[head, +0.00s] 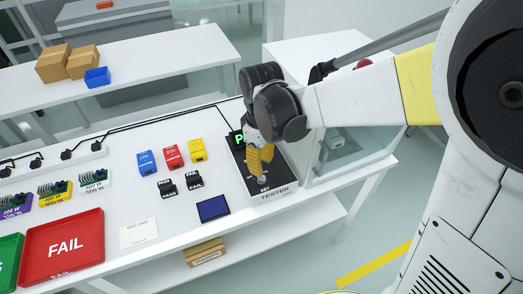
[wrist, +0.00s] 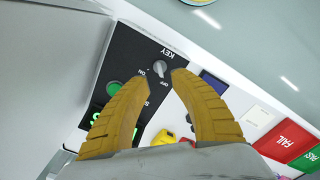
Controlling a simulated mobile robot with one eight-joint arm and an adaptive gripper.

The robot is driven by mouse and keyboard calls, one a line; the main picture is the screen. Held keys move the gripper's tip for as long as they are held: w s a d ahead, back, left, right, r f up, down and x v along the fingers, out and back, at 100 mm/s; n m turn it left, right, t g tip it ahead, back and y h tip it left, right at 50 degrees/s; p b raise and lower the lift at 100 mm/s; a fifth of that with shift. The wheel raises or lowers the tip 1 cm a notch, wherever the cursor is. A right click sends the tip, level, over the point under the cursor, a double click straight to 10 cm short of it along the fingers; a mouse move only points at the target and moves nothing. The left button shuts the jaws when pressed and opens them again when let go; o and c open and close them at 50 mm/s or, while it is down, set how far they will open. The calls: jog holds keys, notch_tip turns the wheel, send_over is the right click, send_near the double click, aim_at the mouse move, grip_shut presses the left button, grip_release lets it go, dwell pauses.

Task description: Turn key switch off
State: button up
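The black tester panel (head: 283,178) stands at the right of the white table, with "TESTER" on its front edge. Its key switch (wrist: 160,67) is a small grey knob beside the words KEY, ON and OFF in the wrist view. I cannot tell for certain which mark the knob points to. My gripper (wrist: 150,80) has two yellow fingers, spread apart with nothing between the tips. The knob lies just beyond the fingertips, roughly between them in the picture, with no clear contact. In the head view my gripper (head: 262,163) hangs over the panel and partly hides it.
A round green button (wrist: 114,88) is close to one finger. A lit green "P" display (head: 239,139) is on the panel. Blue, red and yellow blocks (head: 171,156), PASS and FAIL stamps and a dark screen (head: 213,208) lie left. A clear-sided box (head: 345,150) stands right.

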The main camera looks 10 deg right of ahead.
notch_tip(320, 180, up, 6)
jog(key=shift+r, duration=0.2)
jog(key=shift+d, duration=0.1)
dwell(0.3)
